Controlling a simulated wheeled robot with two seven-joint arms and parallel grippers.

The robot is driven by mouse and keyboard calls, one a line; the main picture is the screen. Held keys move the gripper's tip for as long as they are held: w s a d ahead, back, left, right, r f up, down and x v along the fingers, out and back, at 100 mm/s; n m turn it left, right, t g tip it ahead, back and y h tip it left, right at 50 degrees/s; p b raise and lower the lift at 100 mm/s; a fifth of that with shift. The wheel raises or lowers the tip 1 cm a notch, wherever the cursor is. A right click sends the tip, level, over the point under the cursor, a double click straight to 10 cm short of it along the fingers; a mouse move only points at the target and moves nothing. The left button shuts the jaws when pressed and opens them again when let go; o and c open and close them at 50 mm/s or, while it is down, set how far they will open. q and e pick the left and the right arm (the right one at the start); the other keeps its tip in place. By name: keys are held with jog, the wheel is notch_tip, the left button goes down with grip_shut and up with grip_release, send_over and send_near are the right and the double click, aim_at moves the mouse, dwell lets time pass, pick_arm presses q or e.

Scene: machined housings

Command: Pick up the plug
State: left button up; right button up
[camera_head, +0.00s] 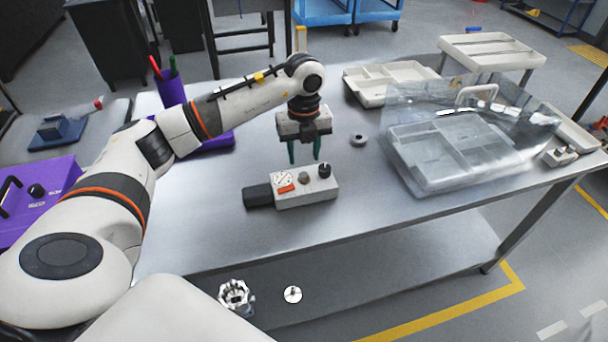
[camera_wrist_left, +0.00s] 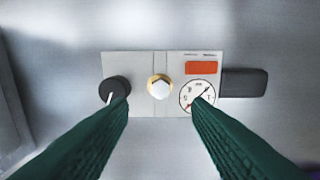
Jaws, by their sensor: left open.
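A light grey housing (camera_head: 318,190) lies on the metal table, with a black block at one end. It also shows in the wrist view (camera_wrist_left: 142,66). A hex-headed plug (camera_wrist_left: 159,87) with a brass-coloured ring sits in the middle of its face, and shows small in the head view (camera_head: 304,178). A black knob (camera_wrist_left: 115,90) and a round dial (camera_wrist_left: 198,97) flank it. My left gripper (camera_head: 304,158) is open and empty above the housing, pointing down. In the wrist view its green fingers (camera_wrist_left: 160,104) are spread either side of the plug, apart from it. My right gripper is not in view.
A small round grey part (camera_head: 358,139) lies on the table behind the housing. A clear-lidded tray (camera_head: 425,185) stands to the right, with a beige tray (camera_head: 371,98) behind. A purple pen cup (camera_head: 171,93) stands at the left. Bare table surrounds the housing's front.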

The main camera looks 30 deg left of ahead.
aim_at(304, 174)
pick_arm(q)
notch_tip(304, 174, down, 5)
jog(key=shift+s+r+p, duration=0.1)
jog(key=shift+s+p, duration=0.05)
jog(key=shift+p, duration=0.7)
jog(key=shift+f, duration=0.5)
jog(key=shift+c, duration=0.3)
grip_shut()
